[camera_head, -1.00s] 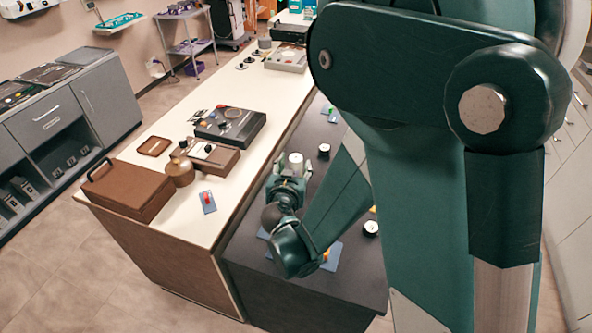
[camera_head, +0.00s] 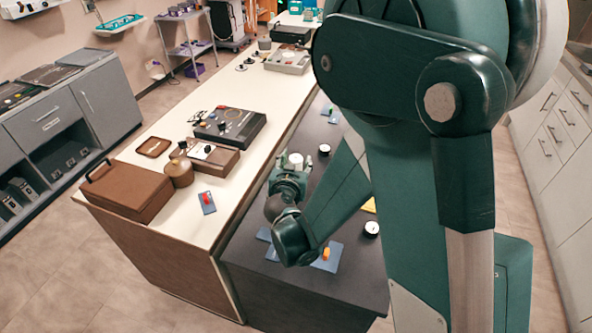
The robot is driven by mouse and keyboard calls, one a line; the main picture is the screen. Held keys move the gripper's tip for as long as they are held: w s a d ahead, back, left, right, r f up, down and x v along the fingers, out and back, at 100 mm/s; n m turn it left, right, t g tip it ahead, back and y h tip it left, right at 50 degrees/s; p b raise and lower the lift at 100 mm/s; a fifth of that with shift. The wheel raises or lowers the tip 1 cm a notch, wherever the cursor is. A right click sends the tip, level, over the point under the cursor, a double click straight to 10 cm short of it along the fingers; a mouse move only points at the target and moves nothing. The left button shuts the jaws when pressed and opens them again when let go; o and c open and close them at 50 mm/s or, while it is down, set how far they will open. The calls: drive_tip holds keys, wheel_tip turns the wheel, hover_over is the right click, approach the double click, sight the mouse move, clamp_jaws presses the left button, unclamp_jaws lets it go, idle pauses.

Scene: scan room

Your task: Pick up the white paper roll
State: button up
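The white paper roll (camera_head: 296,159) looks like a small white upright cylinder over the dark lower counter (camera_head: 345,268), just beyond the end of my arm. My gripper (camera_head: 291,175) points away from the camera, right at the roll's near side. The wrist and gripper body hide the roll's lower part. I cannot tell whether the fingers are around the roll, touching it or apart from it, or whether they are open.
White-faced round gauges (camera_head: 371,229) stand on the dark counter, with a blue pad bearing an orange piece (camera_head: 327,254). The pale raised counter on the left holds a brown case (camera_head: 130,190), a brown pot (camera_head: 180,173) and a dark console (camera_head: 230,127).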

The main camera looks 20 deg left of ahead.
drive_tip(key=c, duration=0.8)
drive_tip(key=shift+r, duration=0.1)
drive_tip(key=shift+r+p, duration=1.35)
drive_tip(key=shift+r, duration=3.55)
